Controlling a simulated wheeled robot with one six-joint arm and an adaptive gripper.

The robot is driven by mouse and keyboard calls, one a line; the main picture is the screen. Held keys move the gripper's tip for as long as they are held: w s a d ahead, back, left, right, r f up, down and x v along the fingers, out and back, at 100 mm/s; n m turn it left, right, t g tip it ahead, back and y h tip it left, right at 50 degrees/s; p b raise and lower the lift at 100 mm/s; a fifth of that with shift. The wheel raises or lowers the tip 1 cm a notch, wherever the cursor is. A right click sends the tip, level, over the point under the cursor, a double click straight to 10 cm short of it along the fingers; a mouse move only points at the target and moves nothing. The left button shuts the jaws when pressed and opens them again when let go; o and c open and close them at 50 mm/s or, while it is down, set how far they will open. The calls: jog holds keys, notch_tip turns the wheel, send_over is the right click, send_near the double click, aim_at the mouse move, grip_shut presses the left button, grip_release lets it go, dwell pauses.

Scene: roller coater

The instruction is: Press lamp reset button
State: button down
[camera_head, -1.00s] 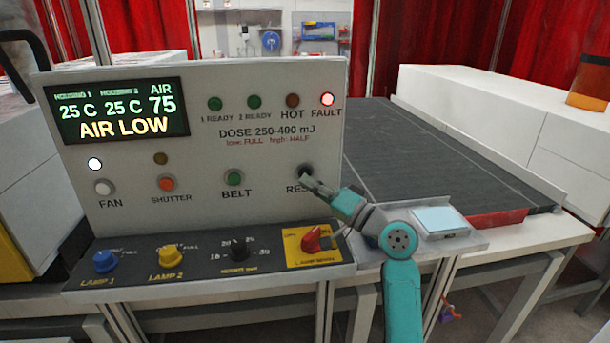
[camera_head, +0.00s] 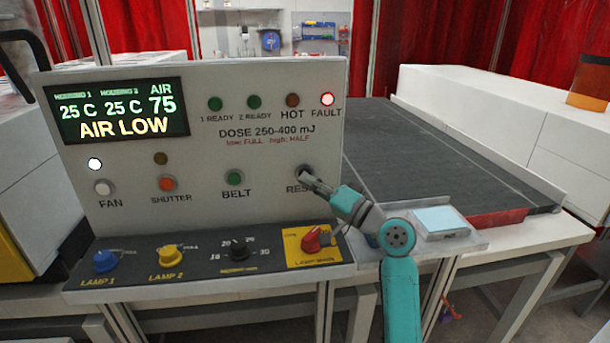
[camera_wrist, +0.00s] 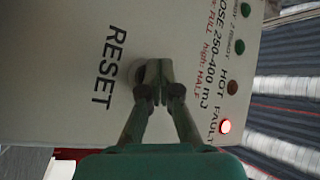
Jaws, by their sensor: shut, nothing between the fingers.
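The reset button (camera_head: 304,171) is a dark round button at the right of the grey panel, above the partly covered RESET label. In the wrist view only an edge of the button (camera_wrist: 139,76) shows beside my fingertips. My gripper (camera_head: 312,181) is shut and empty, its tips at the button's face. It also shows in the wrist view (camera_wrist: 158,88), with the tips overlapping the button. I cannot tell whether they touch it or whether it is pushed in. The FAULT lamp (camera_head: 327,99) glows red, and the display (camera_head: 119,111) reads AIR LOW, AIR 75.
FAN (camera_head: 103,187), SHUTTER (camera_head: 166,183) and BELT (camera_head: 233,178) buttons sit left along the same row. Below is a ledge with knobs and the red lamp main switch (camera_head: 311,240), close under my gripper. A dark conveyor belt (camera_head: 430,150) lies behind to the right.

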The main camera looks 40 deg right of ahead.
jog(key=shift+w+d, duration=0.25)
jog(key=shift+w, duration=0.05)
dwell(0.6)
jog(key=shift+s+a, duration=0.1)
jog(key=shift+s, duration=0.05)
jog(key=shift+s+a, duration=0.35)
jog(key=shift+s, duration=0.2)
dwell(0.3)
jog(key=shift+s+a, duration=0.7)
jog(key=shift+s, duration=0.35)
jog(key=shift+s+a, duration=0.7)
jog(key=shift+s, duration=0.3)
